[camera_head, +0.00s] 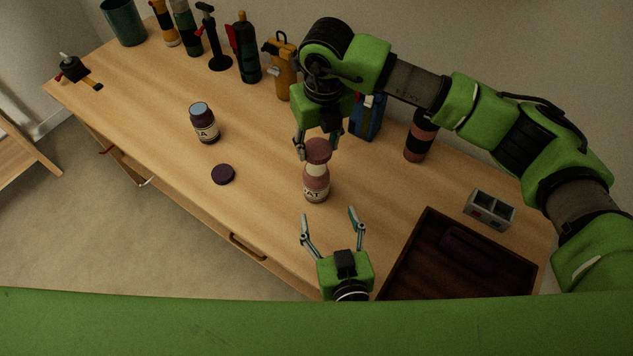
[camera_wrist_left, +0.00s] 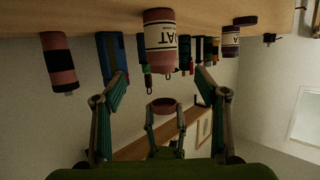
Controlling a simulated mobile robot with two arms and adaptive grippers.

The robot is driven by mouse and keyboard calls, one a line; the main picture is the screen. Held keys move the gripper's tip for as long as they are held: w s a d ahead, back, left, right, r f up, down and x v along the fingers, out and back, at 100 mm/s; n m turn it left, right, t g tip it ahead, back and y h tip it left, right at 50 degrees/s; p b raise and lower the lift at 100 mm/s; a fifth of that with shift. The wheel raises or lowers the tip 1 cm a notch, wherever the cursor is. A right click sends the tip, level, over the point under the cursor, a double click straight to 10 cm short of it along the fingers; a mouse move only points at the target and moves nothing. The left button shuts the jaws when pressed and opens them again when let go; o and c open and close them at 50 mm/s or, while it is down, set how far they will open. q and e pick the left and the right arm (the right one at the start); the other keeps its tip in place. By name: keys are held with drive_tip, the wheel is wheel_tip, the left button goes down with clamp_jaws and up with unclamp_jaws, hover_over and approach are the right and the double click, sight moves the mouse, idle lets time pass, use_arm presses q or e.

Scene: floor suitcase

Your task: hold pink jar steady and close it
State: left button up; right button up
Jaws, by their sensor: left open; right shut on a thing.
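The pink jar (camera_head: 316,187) stands upright on the wooden table, its label facing my left gripper; it also shows in the left wrist view (camera_wrist_left: 160,42), which is upside down. My right gripper (camera_head: 318,146) is shut on the pink lid (camera_head: 318,152). In the left wrist view the lid (camera_wrist_left: 163,104) is held above the jar's mouth with a gap between them. My left gripper (camera_head: 328,213) is open, low in front of the jar. Its fingers point toward the jar from either side and do not appear to touch it.
A dark jar (camera_head: 204,124) without a lid stands to the left, with a dark lid (camera_head: 222,174) on the table nearby. A dark tray (camera_head: 428,214) and a grey box (camera_head: 490,209) lie to the right. Bottles and tools line the back.

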use_arm(q)
drive_tip(key=x, duration=0.5)
drive_tip(key=shift+w+a, duration=0.1)
drive_tip(key=shift+a, duration=0.1)
use_arm(e)
drive_tip(key=shift+w+a+f, duration=0.25)
drive_tip(key=shift+w+f, duration=0.15)
drive_tip(key=shift+w, duration=0.3)
use_arm(q)
drive_tip(key=x, duration=0.8)
drive_tip(key=shift+f, duration=0.15)
use_arm(e)
drive_tip(key=shift+s+d+r, duration=0.1)
use_arm(q)
drive_tip(key=shift+c, duration=0.3)
drive_tip(key=c, duration=1.6)
drive_tip(key=shift+c, duration=0.2)
use_arm(e)
hover_over(316, 168)
drive_tip(key=shift+f, duration=2.45)
drive_tip(key=shift+s, duration=0.1)
drive_tip(key=shift+f, duration=0.9)
drive_tip(key=shift+f, duration=0.5)
